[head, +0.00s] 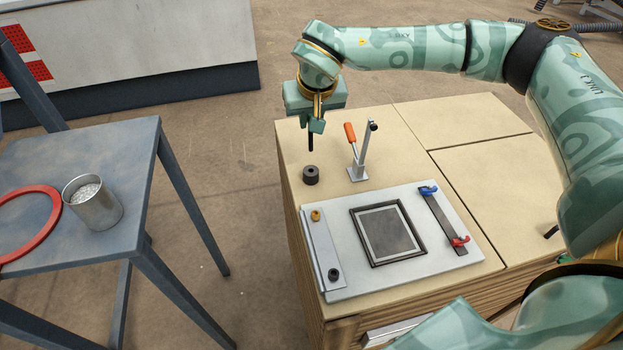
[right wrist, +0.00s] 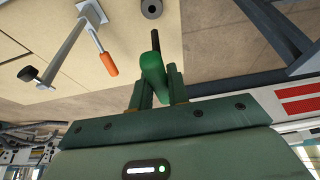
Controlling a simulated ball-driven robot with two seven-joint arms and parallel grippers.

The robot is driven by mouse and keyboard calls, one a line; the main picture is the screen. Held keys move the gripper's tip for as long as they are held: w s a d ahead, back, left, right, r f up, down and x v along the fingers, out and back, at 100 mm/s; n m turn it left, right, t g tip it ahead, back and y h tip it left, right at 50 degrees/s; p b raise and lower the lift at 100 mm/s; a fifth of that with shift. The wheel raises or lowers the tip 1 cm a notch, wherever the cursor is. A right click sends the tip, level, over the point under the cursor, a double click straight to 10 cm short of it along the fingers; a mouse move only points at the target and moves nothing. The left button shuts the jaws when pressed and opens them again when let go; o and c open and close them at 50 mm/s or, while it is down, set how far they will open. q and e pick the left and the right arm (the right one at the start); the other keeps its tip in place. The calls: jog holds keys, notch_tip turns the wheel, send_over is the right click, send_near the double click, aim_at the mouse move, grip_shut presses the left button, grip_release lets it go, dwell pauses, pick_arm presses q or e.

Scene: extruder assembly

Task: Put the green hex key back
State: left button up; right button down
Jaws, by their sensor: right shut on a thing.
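The green hex key (right wrist: 152,72) is in my right gripper (right wrist: 158,78), its green handle between the two fingers. Its dark shaft (head: 311,142) points down in the head view. My right gripper (head: 316,125) is shut on it above the far left part of the wooden table. A small dark cylindrical holder (head: 311,175) with a hole in its top stands on the table just below the shaft tip. The tip looks apart from the holder, which also shows at the top of the right wrist view (right wrist: 151,8). My left gripper is not in view.
An upright metal lever with an orange handle (head: 350,132) stands right of the holder. A light plate (head: 340,230) with a dark framed pad (head: 389,233) lies in front. A grey side table (head: 125,150) bears a metal cup (head: 98,208) and a red ring (head: 47,232).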

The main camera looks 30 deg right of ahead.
aim_at(311, 149)
jog(key=shift+f, duration=0.1)
notch_tip(311, 149, down, 9)
jog(key=shift+r+b, duration=0.1)
jog(key=shift+b, duration=0.8)
jog(key=shift+f, duration=0.35)
jog(key=c, duration=1.3)
grip_release()
jog(key=shift+c, duration=0.2)
